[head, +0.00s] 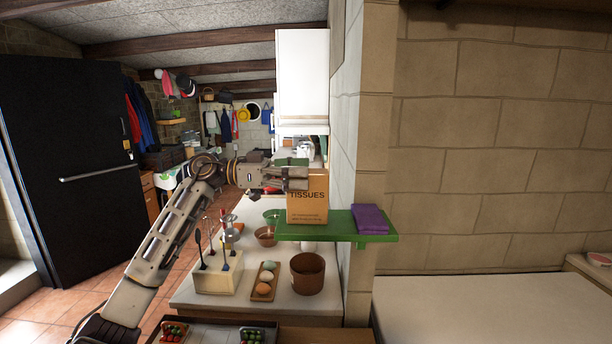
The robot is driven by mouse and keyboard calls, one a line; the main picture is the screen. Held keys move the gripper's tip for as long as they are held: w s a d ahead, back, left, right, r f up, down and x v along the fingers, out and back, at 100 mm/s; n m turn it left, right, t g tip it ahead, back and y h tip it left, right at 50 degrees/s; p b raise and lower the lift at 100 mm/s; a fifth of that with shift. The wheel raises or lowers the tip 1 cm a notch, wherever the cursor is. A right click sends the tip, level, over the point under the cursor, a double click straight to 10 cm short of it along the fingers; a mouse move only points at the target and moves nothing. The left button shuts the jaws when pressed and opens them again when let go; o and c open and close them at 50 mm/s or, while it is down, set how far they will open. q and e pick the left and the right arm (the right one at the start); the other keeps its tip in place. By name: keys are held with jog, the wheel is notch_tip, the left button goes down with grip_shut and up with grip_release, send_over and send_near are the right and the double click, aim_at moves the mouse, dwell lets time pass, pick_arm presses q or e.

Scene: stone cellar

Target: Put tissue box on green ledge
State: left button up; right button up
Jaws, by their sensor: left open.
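The orange-brown tissue box (307,207), marked "TISSUES", stands upright at the left part of the green ledge (338,231). Its base appears to rest on the ledge. My left gripper (298,177) is open at the top left of the box, and its fingers overlap the box's upper edge in the picture. I cannot tell whether they touch it. My right gripper is not in view.
A folded purple cloth (370,218) lies on the right part of the ledge. Below, the counter (325,299) holds a brown pot (307,273), an egg tray (264,281) and a utensil holder (217,272). A stone wall (480,150) is to the right.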

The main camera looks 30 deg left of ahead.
pick_arm(q)
jog(key=b+v, duration=0.2)
jog(key=v, duration=0.8)
jog(key=shift+s+a, duration=0.1)
dwell(0.3)
dwell(1.0)
